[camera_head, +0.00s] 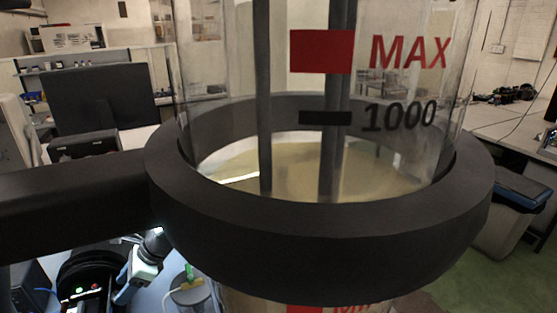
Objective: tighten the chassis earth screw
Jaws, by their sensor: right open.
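The chassis earth screw cannot be made out. A round black unit (92,283) with small green and red lights stands low at the left, cut by the bottom edge. My right gripper (123,293), white with blue, comes from behind the black ring and points down beside the unit's right side. It is small in the view; it is open, and I cannot tell whether it touches the unit. My left gripper is not in view.
A large clear cylinder (400,90) with MAX and 1000 marks fills the middle, clasped by a thick black ring (330,235) on a black arm (70,200). A small pot (188,296) with a green-topped piece stands below. A bin (505,215) and bench are at right.

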